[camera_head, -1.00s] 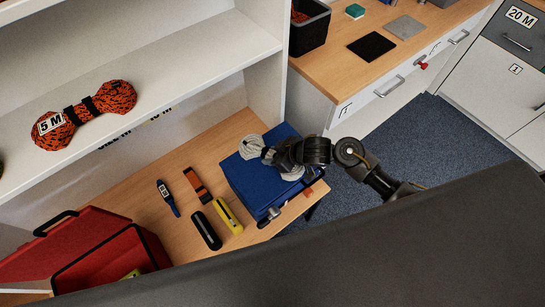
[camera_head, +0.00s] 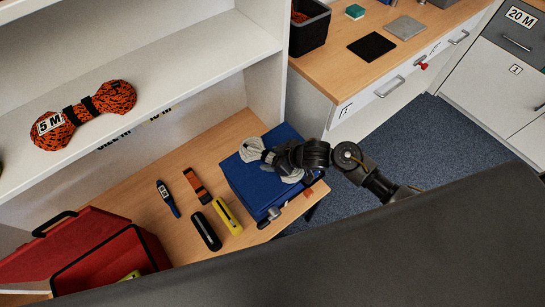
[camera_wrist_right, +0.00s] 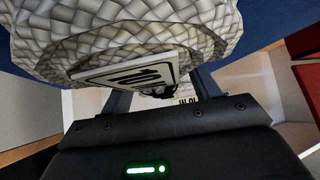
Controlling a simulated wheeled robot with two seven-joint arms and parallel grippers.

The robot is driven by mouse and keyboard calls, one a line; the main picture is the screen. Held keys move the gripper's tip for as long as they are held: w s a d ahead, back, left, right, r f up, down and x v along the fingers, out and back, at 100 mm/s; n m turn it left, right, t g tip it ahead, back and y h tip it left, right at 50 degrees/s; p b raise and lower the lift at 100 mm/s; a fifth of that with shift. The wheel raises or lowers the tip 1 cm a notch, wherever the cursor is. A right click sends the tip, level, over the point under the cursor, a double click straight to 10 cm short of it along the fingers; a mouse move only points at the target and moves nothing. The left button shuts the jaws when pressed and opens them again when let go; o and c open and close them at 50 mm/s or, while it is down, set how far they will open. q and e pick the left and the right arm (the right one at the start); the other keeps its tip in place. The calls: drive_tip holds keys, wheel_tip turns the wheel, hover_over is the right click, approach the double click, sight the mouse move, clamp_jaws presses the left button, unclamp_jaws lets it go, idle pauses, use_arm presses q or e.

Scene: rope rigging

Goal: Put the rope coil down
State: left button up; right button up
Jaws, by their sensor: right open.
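The rope coil (camera_head: 254,148) is pale grey-white, with two bulging ends, and lies on a blue flat-topped case or bag (camera_head: 243,186) at the right end of the wooden shelf top. In the right wrist view the woven coil (camera_wrist_right: 105,40) fills the upper left and carries a white tag (camera_wrist_right: 125,72) with black figures that start with 10. My right gripper (camera_head: 274,157) is over the middle of the coil. In the wrist view its fingers (camera_wrist_right: 160,92) are apart, with the coil between or just ahead of them; the tips are partly hidden. My left gripper is not in view.
Left of the blue case lie a yellow tool (camera_head: 227,216), a black cylinder (camera_head: 205,231), an orange strap (camera_head: 196,186) and a blue tagged item (camera_head: 168,198). An open red box (camera_head: 100,250) stands at lower left. An orange rope (camera_head: 85,115) lies on the upper shelf.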

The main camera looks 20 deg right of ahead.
drive_tip(key=p+v, duration=0.2)
drive_tip(key=v, duration=1)
drive_tip(key=shift+r, duration=0.1)
